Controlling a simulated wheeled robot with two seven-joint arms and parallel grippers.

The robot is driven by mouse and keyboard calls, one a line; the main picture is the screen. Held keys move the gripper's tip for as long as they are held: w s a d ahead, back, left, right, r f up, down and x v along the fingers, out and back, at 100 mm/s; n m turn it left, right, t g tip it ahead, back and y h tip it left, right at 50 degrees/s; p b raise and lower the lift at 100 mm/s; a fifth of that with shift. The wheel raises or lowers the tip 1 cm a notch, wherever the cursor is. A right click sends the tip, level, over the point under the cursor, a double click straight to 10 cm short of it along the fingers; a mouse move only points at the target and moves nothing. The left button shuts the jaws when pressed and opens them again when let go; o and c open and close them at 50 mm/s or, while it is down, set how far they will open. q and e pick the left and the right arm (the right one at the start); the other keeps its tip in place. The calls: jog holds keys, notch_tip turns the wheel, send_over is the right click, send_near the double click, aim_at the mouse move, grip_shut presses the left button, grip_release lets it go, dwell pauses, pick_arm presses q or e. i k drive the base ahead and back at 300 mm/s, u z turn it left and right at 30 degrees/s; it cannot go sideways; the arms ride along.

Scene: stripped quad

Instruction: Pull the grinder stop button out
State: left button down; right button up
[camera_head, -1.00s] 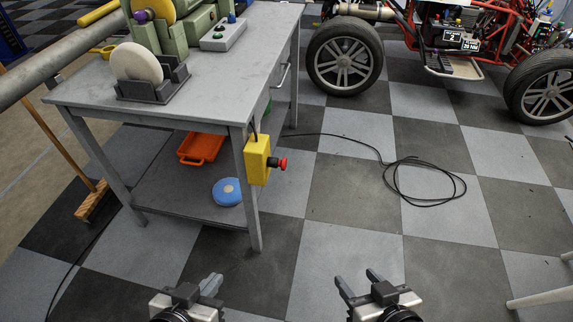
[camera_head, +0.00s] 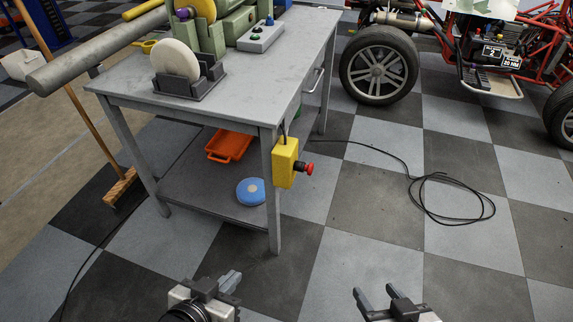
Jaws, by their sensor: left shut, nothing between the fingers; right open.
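The grinder stop button is a red mushroom knob (camera_head: 308,169) on the right side of a yellow box (camera_head: 285,163). The box is fixed to the front right leg of the grey workbench (camera_head: 184,103). My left gripper (camera_head: 234,280) is low in the picture, below and left of the box, shut and empty. My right gripper (camera_head: 374,296) is at the bottom, below and right of the button, open and empty. Both grippers are well apart from the button.
A green grinder (camera_head: 241,22) and a white wheel in a dark holder (camera_head: 176,59) stand on the bench. An orange tray (camera_head: 229,146) and a blue disc (camera_head: 251,191) lie on its lower shelf. A black cable (camera_head: 430,216) is coiled on the checkered floor. A red-framed quad (camera_head: 500,50) stands behind.

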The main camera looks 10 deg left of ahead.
aim_at(309, 168)
jog(key=z, duration=1.6)
jog(key=i, duration=3.55)
jog(key=u, duration=3.8)
jog(key=i, duration=0.55)
jog(key=z, duration=0.05)
